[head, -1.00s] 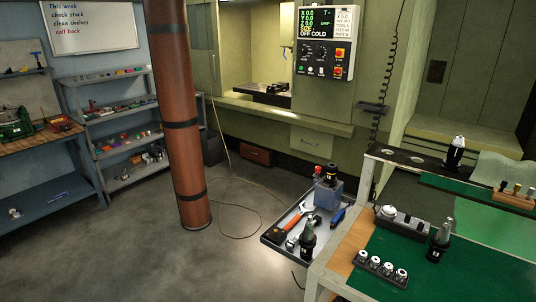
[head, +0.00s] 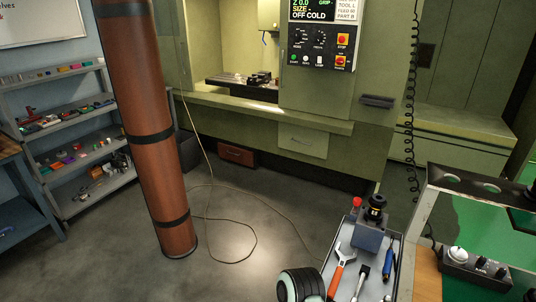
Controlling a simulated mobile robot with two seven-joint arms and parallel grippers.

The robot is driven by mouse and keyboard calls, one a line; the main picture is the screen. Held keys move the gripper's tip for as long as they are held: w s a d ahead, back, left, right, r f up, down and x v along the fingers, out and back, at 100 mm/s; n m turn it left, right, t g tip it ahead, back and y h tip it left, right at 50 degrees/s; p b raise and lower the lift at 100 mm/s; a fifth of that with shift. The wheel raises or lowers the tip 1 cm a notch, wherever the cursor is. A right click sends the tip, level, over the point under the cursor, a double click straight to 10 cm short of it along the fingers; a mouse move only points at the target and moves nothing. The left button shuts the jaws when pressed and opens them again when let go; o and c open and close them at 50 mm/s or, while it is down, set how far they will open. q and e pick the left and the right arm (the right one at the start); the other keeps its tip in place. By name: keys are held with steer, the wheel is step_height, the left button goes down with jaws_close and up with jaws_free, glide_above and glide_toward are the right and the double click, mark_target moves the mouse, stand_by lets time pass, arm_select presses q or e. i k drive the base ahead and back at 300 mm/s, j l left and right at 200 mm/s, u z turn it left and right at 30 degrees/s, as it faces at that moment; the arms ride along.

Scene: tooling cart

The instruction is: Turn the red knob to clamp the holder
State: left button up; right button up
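A red knob (head: 357,203) stands up at the left side of a blue-grey block (head: 369,238) in the lower right of the head view. A black holder (head: 375,207) with a yellowish ring sits upright in the top of the block, just right of the knob. The block stands on a grey metal tray (head: 396,262) of the cart. A rounded black and pale part of my arm shows at the bottom edge, left of the tray. Neither gripper is in view.
An orange-handled wrench (head: 340,268), a dark-handled tool (head: 361,283) and a blue-handled tool (head: 388,262) lie in front of the block. A green-topped bench (head: 480,232) stands right. A brown column (head: 152,135) and a cable (head: 243,205) on the floor are left.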

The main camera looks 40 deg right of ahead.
mark_target(357, 201)
steer(key=i+l+z, duration=0.1)
steer(key=i+z, duration=0.4)
steer(key=i, duration=0.2)
steer(key=i+j+z, duration=0.2)
steer(key=i+z, duration=0.25)
steer(key=i, duration=0.25)
steer(key=i+z, duration=0.3)
steer(key=z, duration=0.15)
steer(key=i+j+z, duration=0.1)
steer(key=i+z, duration=0.3)
steer(key=i+j+z, duration=0.15)
steer(key=z, duration=0.3)
